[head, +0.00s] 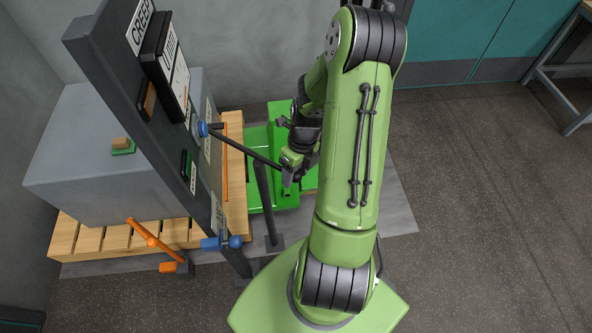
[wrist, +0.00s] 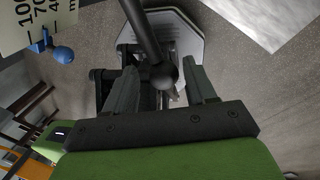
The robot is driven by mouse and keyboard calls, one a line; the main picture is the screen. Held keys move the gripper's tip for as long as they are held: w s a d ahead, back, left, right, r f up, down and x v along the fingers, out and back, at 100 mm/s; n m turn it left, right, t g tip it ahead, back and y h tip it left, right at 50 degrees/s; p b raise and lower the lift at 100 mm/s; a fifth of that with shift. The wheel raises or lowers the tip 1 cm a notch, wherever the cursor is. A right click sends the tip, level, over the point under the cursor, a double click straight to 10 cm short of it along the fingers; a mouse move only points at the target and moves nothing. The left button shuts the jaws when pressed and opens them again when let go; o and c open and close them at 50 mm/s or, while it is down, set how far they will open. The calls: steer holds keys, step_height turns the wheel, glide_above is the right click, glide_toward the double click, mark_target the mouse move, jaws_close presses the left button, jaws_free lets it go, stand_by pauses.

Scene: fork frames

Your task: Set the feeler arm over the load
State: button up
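The feeler arm (head: 243,149) is a dark rod running from a blue hub (head: 203,129) on the tall dark panel down to the right. In the wrist view the rod (wrist: 143,30) comes in from the top and ends in a dark ball (wrist: 163,76). My gripper (head: 290,168) is at the rod's free end. In the wrist view my gripper (wrist: 162,88) is open, with one finger on each side of the ball and a visible gap to each. I cannot pick out the load for certain; my arm hides part of that area.
The dark panel (head: 110,70) stands left beside a grey block (head: 70,160) on a wooden pallet (head: 90,238). A dark post (head: 265,200), an orange lever (head: 150,238) and a blue knob (head: 235,242) are close by.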

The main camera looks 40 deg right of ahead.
steer(key=shift+o, duration=0.3)
steer(key=shift+d+r, duration=0.1)
steer(key=shift+r, duration=0.05)
step_height(320, 180, up, 15)
steer(key=d+p, duration=0.3)
steer(key=p, duration=0.1)
steer(key=shift+w, duration=0.1)
